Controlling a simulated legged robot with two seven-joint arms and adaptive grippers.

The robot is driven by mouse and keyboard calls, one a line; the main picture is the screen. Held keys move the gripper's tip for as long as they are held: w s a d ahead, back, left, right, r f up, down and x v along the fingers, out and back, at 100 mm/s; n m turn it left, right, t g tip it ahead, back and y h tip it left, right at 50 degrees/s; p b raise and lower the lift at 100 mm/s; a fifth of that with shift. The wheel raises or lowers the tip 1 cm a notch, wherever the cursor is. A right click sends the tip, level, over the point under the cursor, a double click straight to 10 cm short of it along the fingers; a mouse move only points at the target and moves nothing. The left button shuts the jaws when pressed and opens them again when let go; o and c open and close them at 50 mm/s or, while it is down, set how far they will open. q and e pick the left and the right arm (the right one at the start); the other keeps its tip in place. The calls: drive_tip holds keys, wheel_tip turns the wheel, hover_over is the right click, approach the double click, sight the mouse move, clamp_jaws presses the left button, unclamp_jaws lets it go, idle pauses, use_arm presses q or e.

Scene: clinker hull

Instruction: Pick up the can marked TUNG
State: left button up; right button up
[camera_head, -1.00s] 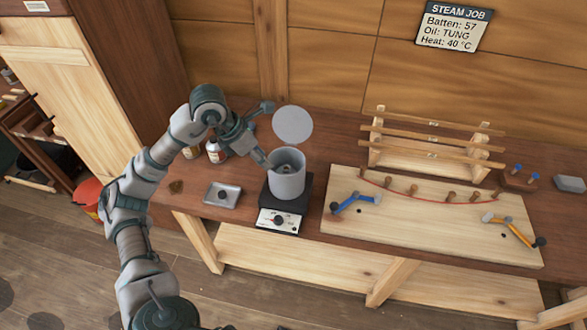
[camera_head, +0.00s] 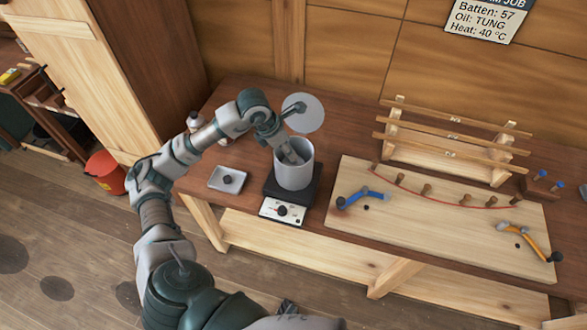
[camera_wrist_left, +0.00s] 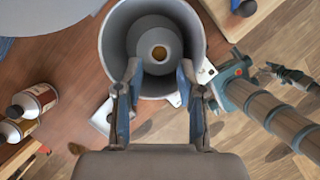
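Two cans with orange-and-white labels, one (camera_wrist_left: 36,101) behind the other (camera_wrist_left: 17,128), stand at the left of the left wrist view. Their lettering cannot be read, so I cannot tell which is TUNG. In the head view, one can top (camera_head: 196,120) shows behind my left arm. My left gripper (camera_wrist_left: 160,66) has its blue-padded fingers apart with nothing between them. It points down at the mouth of a grey pot (camera_head: 294,176), its tips at or inside the rim. A round pale-centred piece (camera_wrist_left: 159,52) shows inside the pot. A dark end piece (camera_head: 288,308) at the bottom may be my right gripper.
The pot stands on a dark hotplate (camera_head: 283,210), with a round grey lid (camera_head: 303,112) raised behind it. A small metal tray (camera_head: 227,181) lies left. A bending board (camera_head: 430,225) and batten rack (camera_head: 450,152) fill the right. A red bucket (camera_head: 105,172) stands on the floor.

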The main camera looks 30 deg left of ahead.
use_arm(q)
drive_tip(key=shift+f, duration=0.3)
drive_tip(key=x, duration=0.3)
drive_tip(key=shift+a+f+p, duration=0.1)
drive_tip(key=shift+f+p, duration=0.2)
drive_tip(key=shift+f, duration=0.1)
drive_tip(key=shift+w+f, duration=0.25)
drive_tip(key=shift+f, duration=0.2)
drive_tip(key=shift+s, duration=0.1)
clamp_jaws()
use_arm(e)
drive_tip(key=shift+s+d, duration=0.4)
drive_tip(key=shift+s, duration=0.35)
